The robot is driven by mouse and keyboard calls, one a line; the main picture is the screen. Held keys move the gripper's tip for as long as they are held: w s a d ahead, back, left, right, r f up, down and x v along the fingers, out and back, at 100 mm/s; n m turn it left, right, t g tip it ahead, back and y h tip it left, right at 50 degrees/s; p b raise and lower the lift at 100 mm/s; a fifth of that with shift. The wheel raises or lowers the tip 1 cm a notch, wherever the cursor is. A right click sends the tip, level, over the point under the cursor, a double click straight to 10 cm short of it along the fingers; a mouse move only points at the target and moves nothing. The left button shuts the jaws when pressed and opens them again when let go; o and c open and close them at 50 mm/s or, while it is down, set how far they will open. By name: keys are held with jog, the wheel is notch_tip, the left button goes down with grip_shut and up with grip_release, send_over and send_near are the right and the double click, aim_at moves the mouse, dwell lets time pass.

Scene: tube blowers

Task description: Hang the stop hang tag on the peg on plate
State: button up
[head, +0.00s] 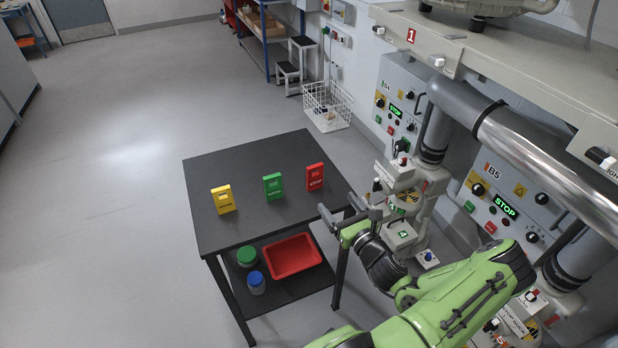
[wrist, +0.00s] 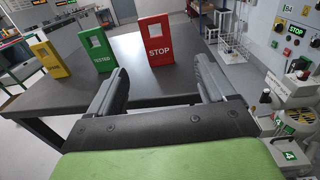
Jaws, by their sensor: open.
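The red stop hang tag (head: 315,177) stands upright on the dark table at its right side. In the wrist view the stop tag (wrist: 158,42) faces me with its word STOP and a square window near its top. My gripper (head: 338,204) is open and empty near the table's right edge, nearer than the tag. In the wrist view my gripper's fingers (wrist: 161,68) spread apart, with the tag beyond and between them, not touched. I cannot make out the peg on a plate for certain in either view.
A green TESTED tag (head: 273,186) and a yellow tag (head: 223,199) stand left of the stop tag on the table (head: 240,160). A red tray (head: 292,256) and jars lie on its lower shelf. Blower machines with panels B4 (head: 396,112) and B5 (head: 507,205) line the right.

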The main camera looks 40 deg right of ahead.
aim_at(316, 176)
jog(key=x, duration=0.7)
jog(key=b+x, duration=0.1)
jog(key=x, duration=0.3)
jog(key=shift+a+r, duration=0.2)
jog(key=shift+a, duration=0.15)
jog(key=shift+s, duration=0.1)
jog(key=c, duration=1.1)
notch_tip(316, 176, up, 10)
jog(key=p, duration=0.4)
